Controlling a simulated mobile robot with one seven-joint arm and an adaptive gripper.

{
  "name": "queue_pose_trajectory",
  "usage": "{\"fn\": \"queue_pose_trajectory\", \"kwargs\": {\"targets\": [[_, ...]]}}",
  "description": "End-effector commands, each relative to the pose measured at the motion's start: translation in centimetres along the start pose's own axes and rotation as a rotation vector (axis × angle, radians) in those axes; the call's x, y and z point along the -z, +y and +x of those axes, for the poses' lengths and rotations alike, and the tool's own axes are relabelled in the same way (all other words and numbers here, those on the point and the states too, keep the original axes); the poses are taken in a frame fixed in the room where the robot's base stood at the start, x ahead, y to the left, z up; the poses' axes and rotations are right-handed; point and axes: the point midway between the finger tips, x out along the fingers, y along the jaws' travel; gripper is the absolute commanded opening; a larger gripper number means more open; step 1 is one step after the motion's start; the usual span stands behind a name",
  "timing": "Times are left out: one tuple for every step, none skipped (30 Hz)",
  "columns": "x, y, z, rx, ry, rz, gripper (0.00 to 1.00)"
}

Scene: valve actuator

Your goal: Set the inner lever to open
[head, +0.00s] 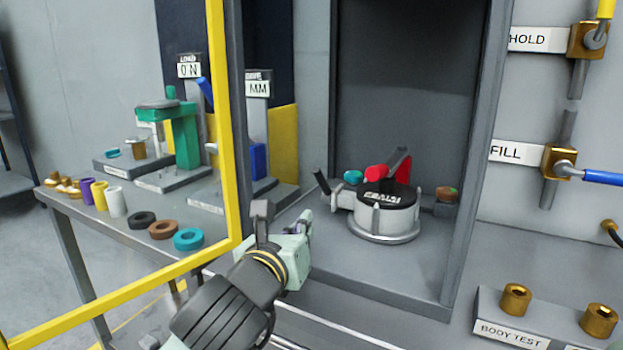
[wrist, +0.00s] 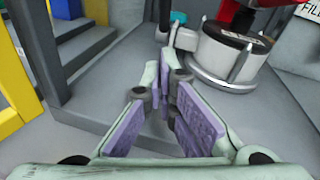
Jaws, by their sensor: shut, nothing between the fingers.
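Inside the open grey cabinet stands a round valve body (head: 384,220) with a black lettered top and a silver clamp ring at its base. A red handle (head: 380,171) with a dark grey bar lies across its top. A dark upright tab (head: 322,184) stands at the left end of the body's side arm. I cannot tell which part is the inner lever. My gripper (head: 306,222) is shut and empty, in front and left of the valve and apart from it. In the wrist view, the fingers (wrist: 178,78) point toward the valve body (wrist: 224,55), seen at upper right.
A yellow-edged door frame (head: 228,130) stands open on the left. The cabinet's right wall (head: 480,150) bounds the valve's side. A FILL valve with a blue lever (head: 605,178) is on the right panel. A bench with rings and fixtures (head: 170,215) is at left.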

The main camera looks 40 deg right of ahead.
Motion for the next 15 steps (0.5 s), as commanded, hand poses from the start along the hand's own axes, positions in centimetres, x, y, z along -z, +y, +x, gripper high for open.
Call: {"fn": "queue_pose_trajectory", "kwargs": {"targets": [[-0.8, 0.1, 0.3, -0.002, 0.002, -0.005, 0.00], [-0.8, 0.1, 0.5, -0.002, 0.002, -0.006, 0.00], [-0.8, 0.1, 0.8, -0.002, 0.003, -0.006, 0.00], [-0.8, 0.1, 1.0, -0.002, 0.002, -0.006, 0.00], [-0.8, 0.0, 1.2, -0.001, 0.002, -0.006, 0.00], [-0.8, 0.0, 1.5, -0.002, 0.002, -0.006, 0.00], [-0.8, 0.0, 1.6, -0.001, 0.002, -0.006, 0.00], [-0.8, -0.1, 1.8, -0.001, 0.001, -0.005, 0.00], [-0.6, -0.1, 2.2, 0.000, 0.001, -0.005, 0.00], [-0.2, -0.1, 3.1, 0.001, 0.002, -0.004, 0.00], [-0.2, -0.1, 3.8, 0.002, 0.002, -0.003, 0.00], [-0.1, -0.1, 4.6, 0.000, 0.002, -0.003, 0.00], [-0.6, -0.2, 5.0, 0.000, 0.001, -0.002, 0.00], [-1.2, -0.1, 5.3, 0.000, -0.001, -0.001, 0.00], [-1.6, -0.1, 5.7, 0.000, -0.001, 0.000, 0.00]]}}
